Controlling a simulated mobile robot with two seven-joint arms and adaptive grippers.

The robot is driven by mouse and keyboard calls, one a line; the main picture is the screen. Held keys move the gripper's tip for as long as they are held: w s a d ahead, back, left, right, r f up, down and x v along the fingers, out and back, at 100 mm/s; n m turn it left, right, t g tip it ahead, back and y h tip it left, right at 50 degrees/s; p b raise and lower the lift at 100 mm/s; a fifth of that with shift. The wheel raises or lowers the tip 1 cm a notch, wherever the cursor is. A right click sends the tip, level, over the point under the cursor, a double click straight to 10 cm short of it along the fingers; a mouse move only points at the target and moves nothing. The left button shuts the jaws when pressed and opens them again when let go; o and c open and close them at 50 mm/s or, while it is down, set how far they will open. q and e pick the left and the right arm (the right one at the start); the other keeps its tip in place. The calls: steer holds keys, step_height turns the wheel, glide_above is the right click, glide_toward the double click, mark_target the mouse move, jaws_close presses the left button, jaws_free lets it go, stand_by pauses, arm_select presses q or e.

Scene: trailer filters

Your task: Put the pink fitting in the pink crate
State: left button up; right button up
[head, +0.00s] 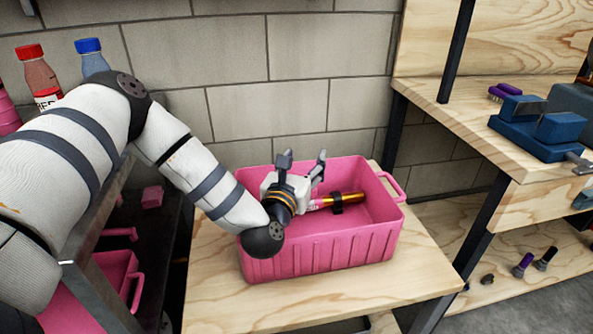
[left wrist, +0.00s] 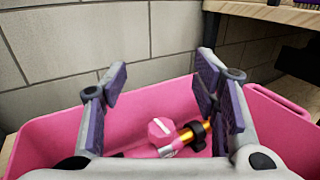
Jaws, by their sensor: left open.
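The pink crate (head: 320,250) stands on a wooden table, and its pink wall also fills much of the left wrist view (left wrist: 40,145). The pink fitting (head: 318,203) shows inside the crate, with an orange-gold shaft and a black band. In the left wrist view the fitting (left wrist: 160,130) shows its faceted pink end and a silver collar, between and beyond the fingers. My left gripper (head: 302,163) is open over the crate with its fingers apart, and nothing is between its pads (left wrist: 160,78). The gripper hides part of the crate's inside. My right gripper is out of view.
A block wall stands close behind the crate. At right, a wooden workbench (head: 540,185) holds a blue vise (head: 525,128) and a purple brush (head: 505,91). Bottles (head: 38,80) stand at left. The table front (head: 300,308) is clear.

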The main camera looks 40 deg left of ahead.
arm_select(q)
steer(key=v, duration=0.9)
steer(key=shift+s, duration=0.35)
steer(key=shift+d, duration=0.1)
